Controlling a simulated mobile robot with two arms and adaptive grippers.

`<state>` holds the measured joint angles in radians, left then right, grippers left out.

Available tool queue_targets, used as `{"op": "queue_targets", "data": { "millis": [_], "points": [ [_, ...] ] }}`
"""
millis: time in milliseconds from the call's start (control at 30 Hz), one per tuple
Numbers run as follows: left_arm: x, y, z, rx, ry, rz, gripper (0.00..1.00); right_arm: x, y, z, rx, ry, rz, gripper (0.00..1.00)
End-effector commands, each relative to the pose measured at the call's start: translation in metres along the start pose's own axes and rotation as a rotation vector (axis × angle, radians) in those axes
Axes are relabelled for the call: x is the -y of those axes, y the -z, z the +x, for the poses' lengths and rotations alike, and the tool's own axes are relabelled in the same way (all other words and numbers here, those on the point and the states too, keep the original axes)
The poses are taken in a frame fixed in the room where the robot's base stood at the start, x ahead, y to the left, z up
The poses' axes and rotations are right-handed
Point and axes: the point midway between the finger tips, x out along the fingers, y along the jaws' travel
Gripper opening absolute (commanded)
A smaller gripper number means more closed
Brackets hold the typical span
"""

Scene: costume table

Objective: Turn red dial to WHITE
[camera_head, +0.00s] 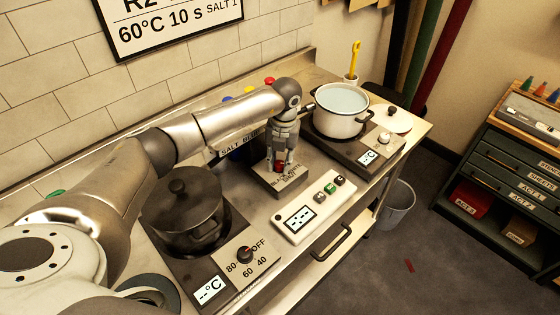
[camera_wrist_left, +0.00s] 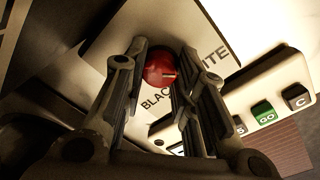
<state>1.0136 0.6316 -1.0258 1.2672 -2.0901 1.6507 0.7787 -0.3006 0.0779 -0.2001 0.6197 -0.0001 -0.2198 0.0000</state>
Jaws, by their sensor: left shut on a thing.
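The red dial (camera_head: 281,167) sits on top of a small box (camera_head: 290,187) in the middle of the counter. My left gripper (camera_head: 281,160) points down at the dial from above. Its fingers (camera_wrist_left: 165,75) stand on both sides of the dial and are shut on it. My right gripper is in neither view.
A keypad with a display (camera_head: 314,205) stands in front of the dial box. A dark lidded pot (camera_head: 183,208) is on a hotplate to the left, a white pot of liquid (camera_head: 341,118) on one to the right. Blue containers are partly hidden behind my arm.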

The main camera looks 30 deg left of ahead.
Motion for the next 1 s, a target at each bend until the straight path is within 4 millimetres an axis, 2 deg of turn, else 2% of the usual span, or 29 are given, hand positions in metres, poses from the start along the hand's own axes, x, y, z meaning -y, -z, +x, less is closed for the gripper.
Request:
{"op": "queue_targets", "data": {
  "millis": [467, 500, 667, 1000],
  "points": [
    [-0.0003, -0.0008, -0.0014, 0.001, 0.001, -0.018, 0.02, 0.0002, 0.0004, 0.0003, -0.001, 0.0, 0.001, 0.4],
    [-0.0003, -0.0008, -0.0014, 0.001, 0.001, -0.018, 0.29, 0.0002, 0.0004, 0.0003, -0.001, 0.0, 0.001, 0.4],
    [-0.0002, -0.0006, -0.001, 0.001, 0.001, -0.017, 0.49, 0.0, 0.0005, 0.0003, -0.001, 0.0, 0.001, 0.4],
    [0.0001, -0.0005, -0.0024, 0.0, 0.001, -0.016, 0.49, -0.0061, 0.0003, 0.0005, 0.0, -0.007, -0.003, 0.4]
  ]
}}
